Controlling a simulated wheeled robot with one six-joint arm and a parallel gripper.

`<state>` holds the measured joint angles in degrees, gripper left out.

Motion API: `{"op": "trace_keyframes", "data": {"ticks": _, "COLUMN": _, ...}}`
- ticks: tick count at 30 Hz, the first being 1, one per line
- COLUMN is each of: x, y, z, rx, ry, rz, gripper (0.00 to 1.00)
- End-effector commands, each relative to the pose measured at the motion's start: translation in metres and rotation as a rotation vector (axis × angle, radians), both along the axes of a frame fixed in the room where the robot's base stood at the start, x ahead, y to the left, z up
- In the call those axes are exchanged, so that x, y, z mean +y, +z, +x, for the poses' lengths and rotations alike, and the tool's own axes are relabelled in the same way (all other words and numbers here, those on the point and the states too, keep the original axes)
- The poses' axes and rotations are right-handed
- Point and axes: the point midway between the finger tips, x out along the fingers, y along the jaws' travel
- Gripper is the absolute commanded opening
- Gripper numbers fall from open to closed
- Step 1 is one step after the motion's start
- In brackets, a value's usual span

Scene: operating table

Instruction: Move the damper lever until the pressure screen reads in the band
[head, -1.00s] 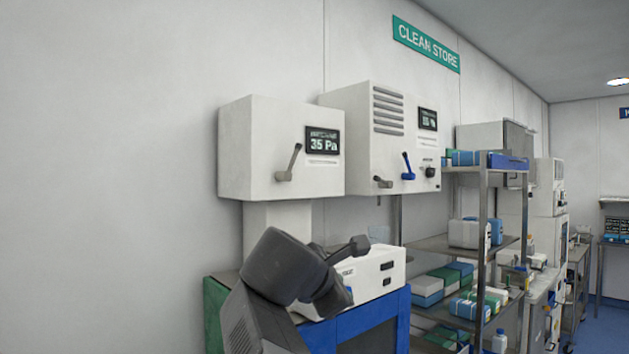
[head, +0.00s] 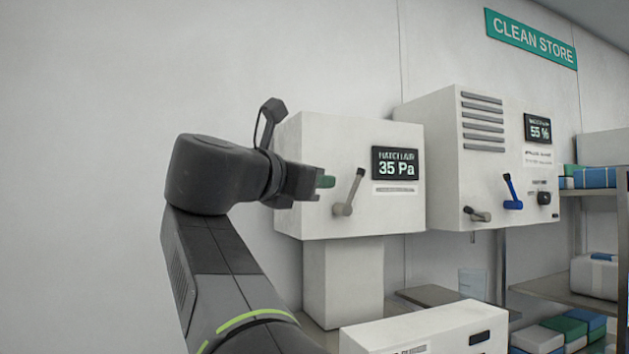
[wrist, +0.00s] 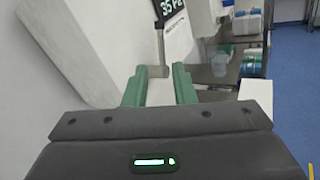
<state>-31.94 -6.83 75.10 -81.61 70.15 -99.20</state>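The pressure screen (head: 395,163) is a black panel on a white wall box (head: 300,228) and reads 35 Pa. The small label under it is too small to read. The grey damper lever (head: 351,190) is left of the screen, tilted up and to the right from its hub. My gripper (head: 326,182) is just left of the lever in the head view, apparently not touching it. In the wrist view my gripper (wrist: 158,86) has its two green fingers apart and empty. The lever's hub (wrist: 157,72) shows between and beyond the fingertips.
A second white box (head: 440,150) to the right has a 55 % screen (head: 538,128), a blue lever (head: 512,192), a small grey lever (head: 477,215) and a black knob (head: 544,198). A white device (head: 425,330) sits below. Stocked shelves (head: 560,290) stand at the right.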

Motion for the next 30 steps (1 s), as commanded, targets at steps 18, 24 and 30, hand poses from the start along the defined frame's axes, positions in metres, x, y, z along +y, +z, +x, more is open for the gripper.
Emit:
{"op": "trace_keyframes", "data": {"ticks": 18, "x": -0.042, "y": 0.002, "z": 0.054, "rx": 0.001, "ry": -0.008, "rz": -0.003, "gripper": 0.24}}
{"op": "trace_keyframes", "data": {"ticks": 24, "x": -0.061, "y": 0.002, "z": 0.079, "rx": 0.001, "ry": -0.006, "rz": -0.003, "gripper": 0.24}}
{"op": "trace_keyframes", "data": {"ticks": 30, "x": -0.076, "y": 0.002, "z": 0.1, "rx": 0.0, "ry": -0.005, "rz": -0.004, "gripper": 0.24}}
